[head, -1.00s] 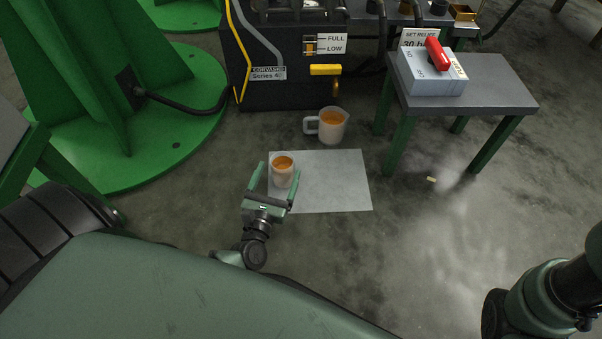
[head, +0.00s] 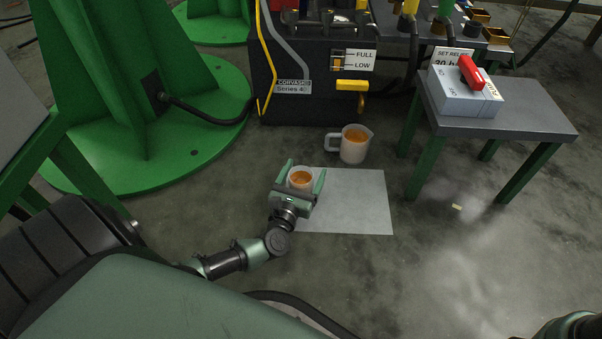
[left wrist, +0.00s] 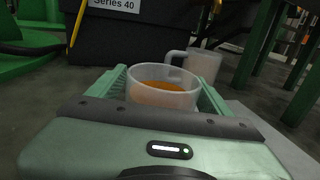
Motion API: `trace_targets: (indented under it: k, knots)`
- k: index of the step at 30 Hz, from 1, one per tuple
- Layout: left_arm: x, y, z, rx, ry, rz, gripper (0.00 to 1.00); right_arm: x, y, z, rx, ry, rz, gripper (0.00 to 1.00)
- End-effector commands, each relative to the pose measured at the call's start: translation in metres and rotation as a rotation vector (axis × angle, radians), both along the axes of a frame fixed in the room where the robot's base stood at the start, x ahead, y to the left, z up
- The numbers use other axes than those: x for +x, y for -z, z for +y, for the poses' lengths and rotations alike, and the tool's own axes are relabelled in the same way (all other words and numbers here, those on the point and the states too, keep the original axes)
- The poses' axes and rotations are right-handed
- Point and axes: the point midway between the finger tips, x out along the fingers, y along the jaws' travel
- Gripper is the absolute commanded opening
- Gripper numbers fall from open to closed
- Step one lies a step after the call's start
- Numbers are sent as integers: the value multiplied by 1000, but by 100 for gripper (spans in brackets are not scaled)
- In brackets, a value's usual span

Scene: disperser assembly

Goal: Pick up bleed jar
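The bleed jar (head: 301,179) is a small whitish cup with orange fluid, standing at the left part of a pale mat (head: 362,208) on the floor. My left gripper (head: 305,172) is open, with one finger on each side of the jar. In the left wrist view, the jar (left wrist: 161,96) sits between the two fingers (left wrist: 163,88), its lower part hidden by the gripper body. I cannot tell whether either finger touches it. My right gripper is out of view; only a part of my right arm shows at the bottom right corner.
A larger handled jug (head: 354,147) with orange fluid stands just behind the mat, also in the left wrist view (left wrist: 205,63). Behind it is a dark machine (head: 290,103). A small grey table (head: 525,112) holds a red-switched box (head: 463,97). Floor right of the mat is open.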

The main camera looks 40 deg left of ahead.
Motion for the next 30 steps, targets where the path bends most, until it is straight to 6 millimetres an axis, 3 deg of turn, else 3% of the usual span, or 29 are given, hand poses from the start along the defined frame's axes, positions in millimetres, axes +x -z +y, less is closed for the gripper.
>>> trace_targets:
  k: [1,6,7,20,30]
  knots:
    - [0,0,0,0,0,0,63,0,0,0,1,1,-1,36]
    - [0,0,0,0,0,0,16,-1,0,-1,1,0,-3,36]
    - [0,0,0,0,0,-1,11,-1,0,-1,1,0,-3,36]
    - [0,-5,0,-1,0,-1,11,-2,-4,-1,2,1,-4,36]
    - [0,-33,-1,-3,0,-2,11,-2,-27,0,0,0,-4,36]
